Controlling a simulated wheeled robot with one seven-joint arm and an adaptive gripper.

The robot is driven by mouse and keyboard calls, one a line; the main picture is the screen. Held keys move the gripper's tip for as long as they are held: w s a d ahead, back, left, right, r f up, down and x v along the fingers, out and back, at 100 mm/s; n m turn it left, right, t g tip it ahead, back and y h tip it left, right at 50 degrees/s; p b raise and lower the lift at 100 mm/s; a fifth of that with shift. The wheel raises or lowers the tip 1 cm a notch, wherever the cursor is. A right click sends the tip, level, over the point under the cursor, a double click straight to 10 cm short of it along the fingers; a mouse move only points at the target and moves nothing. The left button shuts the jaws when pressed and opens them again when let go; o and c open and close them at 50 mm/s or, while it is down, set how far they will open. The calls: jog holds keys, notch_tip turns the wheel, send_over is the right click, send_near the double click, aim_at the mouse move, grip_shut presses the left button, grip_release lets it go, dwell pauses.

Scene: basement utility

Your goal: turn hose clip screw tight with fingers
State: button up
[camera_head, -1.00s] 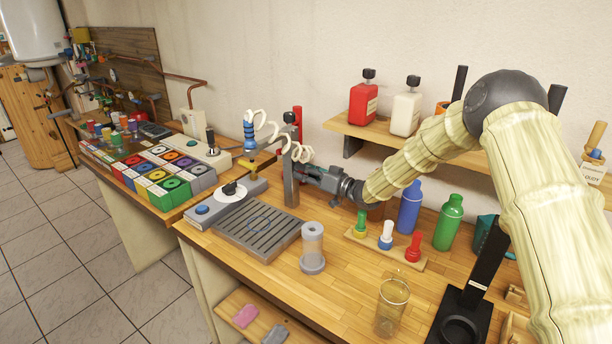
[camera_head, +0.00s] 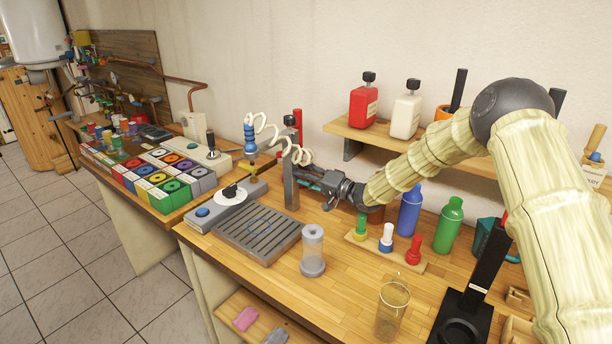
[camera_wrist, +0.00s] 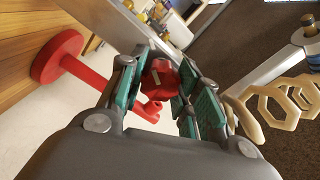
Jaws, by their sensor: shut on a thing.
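My gripper (camera_head: 308,181) reaches left to the grey upright post (camera_head: 291,184) by the coiled cream hose (camera_head: 268,130). In the wrist view, the teal-padded fingers of my gripper (camera_wrist: 166,80) are closed around a small red piece (camera_wrist: 162,76), which seems to be the clip screw. A red rod runs from near it to a round red flange (camera_wrist: 58,57) at the left. The coiled hose (camera_wrist: 285,97) shows at the right of the wrist view. In the head view the red piece is hidden by the post and fingers, so I cannot tell how tight it is.
Small green, white and red bottles stand on a wooden strip (camera_head: 405,258) below my wrist. A blue bottle (camera_head: 409,210) and a green bottle (camera_head: 448,224) stand close behind.

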jog(key=shift+w+d+r, duration=0.1)
jog(key=shift+w+r, duration=0.1)
jog(key=shift+r, duration=0.25)
jog(key=o, duration=1)
jog(key=shift+f, duration=0.1)
jog(key=shift+o, duration=0.3)
jog(key=shift+f, duration=0.15)
